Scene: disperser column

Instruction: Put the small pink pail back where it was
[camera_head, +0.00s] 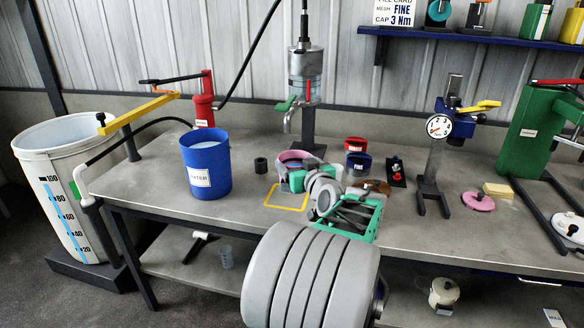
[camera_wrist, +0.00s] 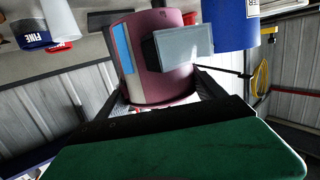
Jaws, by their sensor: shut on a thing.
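The small pink pail (camera_head: 296,156) is above the bench near the middle, under the tap of the grey column; it also shows in the wrist view (camera_wrist: 172,85). It has a blue strip and a grey block-like part on its side. My gripper (camera_head: 304,177) is shut on it, with a dark finger on each side of the pail in the wrist view (camera_wrist: 148,98). My arm hides part of the pail. Whether its base touches the bench cannot be told. A yellow square outline (camera_head: 270,206) is on the bench in front of the pail, partly hidden by my arm.
A large blue pail (camera_head: 206,165) stands left of the pink one, with a small dark cylinder (camera_head: 261,165) between them. The steel tap (camera_head: 291,118) hangs close above.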

